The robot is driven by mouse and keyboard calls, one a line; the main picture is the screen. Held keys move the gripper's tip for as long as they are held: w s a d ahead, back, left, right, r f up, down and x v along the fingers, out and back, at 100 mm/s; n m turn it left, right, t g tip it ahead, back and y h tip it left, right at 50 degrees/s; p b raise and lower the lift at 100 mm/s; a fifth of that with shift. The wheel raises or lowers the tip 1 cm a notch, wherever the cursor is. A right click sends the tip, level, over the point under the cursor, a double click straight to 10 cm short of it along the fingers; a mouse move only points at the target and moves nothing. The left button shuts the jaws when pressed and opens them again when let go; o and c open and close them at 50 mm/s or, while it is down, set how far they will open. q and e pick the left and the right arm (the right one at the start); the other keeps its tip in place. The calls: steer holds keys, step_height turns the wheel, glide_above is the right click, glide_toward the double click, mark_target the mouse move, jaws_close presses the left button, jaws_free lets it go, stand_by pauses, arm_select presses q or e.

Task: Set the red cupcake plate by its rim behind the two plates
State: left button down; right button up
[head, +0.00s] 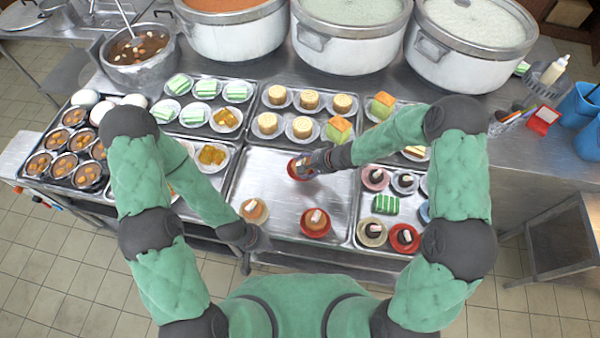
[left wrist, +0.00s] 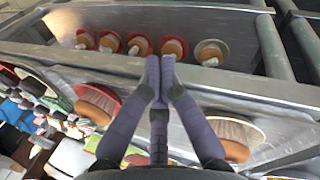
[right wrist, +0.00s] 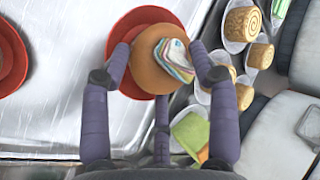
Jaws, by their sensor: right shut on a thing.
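The red cupcake plate (head: 297,173) carries an orange cupcake with a pale topper and is at the back of the middle tray. My right gripper (head: 308,165) is shut on it; in the right wrist view its fingers (right wrist: 162,55) straddle the red plate (right wrist: 142,18) and cupcake (right wrist: 155,65). I cannot tell whether the plate touches the tray. The two plates are nearer the front: a pale one (head: 254,211) at left and a red one (head: 316,224) at right, each with a cupcake. My left gripper (head: 245,264) is shut and empty at the tray's front edge; its tips (left wrist: 157,62) meet.
The middle tray (head: 277,187) has bare metal between the plates. Large stockpots (head: 348,40) stand at the back.

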steer(key=b+x, duration=0.1)
steer(key=x, duration=0.3)
steer(key=shift+w, duration=0.2)
step_height(320, 180, down, 4)
steer(key=shift+w+a+r+b, duration=0.1)
steer(key=shift+w+r+b, duration=0.1)
steer(key=shift+b, duration=0.65)
steer(key=shift+s, duration=0.1)
steer(key=o, duration=1.6)
steer(key=shift+o, duration=0.2)
steer(key=p+v, duration=0.5)
steer(key=v, duration=0.7)
